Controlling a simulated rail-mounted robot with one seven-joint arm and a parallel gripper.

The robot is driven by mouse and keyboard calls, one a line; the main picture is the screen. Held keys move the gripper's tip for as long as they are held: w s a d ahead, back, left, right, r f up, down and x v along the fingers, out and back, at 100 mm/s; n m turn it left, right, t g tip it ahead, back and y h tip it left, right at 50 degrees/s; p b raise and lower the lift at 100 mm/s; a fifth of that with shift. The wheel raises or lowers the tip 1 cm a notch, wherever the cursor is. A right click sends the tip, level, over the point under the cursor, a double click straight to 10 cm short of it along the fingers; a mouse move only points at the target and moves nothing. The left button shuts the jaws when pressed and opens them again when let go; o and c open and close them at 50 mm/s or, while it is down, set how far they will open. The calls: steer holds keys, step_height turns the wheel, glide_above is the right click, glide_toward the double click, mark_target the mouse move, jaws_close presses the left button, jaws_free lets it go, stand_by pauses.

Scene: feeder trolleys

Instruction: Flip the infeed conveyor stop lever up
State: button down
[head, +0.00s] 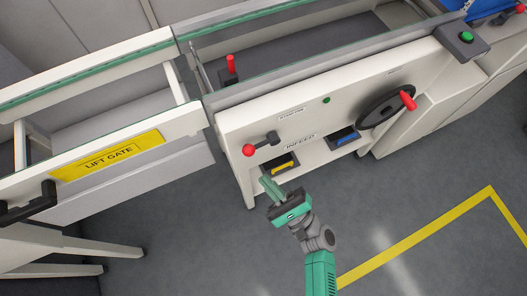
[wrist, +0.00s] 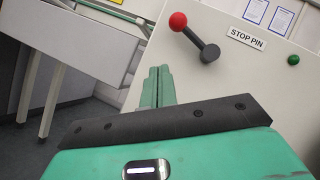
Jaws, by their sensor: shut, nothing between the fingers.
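A lever with a red ball knob (head: 249,150) and a short black arm sticks out of the white front panel (head: 236,126). Its arm points roughly sideways to the left from its pivot. It also shows in the wrist view (wrist: 178,21), left of a label reading STOP PIN (wrist: 246,39). My gripper (head: 267,184) is shut and empty. In the head view it is below the lever, near the panel's lower edge. In the wrist view the closed green fingertips (wrist: 157,75) are below and left of the knob, apart from it.
A yellow pedal (head: 284,168) and a blue pedal (head: 344,140) sit low beneath the panel. A black handwheel (head: 378,109) with a red knob is to the right. A red handle (head: 231,65) stands on the conveyor behind. The LIFT GATE section (head: 107,155) is at left.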

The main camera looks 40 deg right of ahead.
steer(key=a+v, duration=0.1)
steer(key=v, duration=0.5)
steer(key=shift+a+f+p, duration=0.2)
steer(key=shift+f+p, duration=0.1)
steer(key=shift+f, duration=0.05)
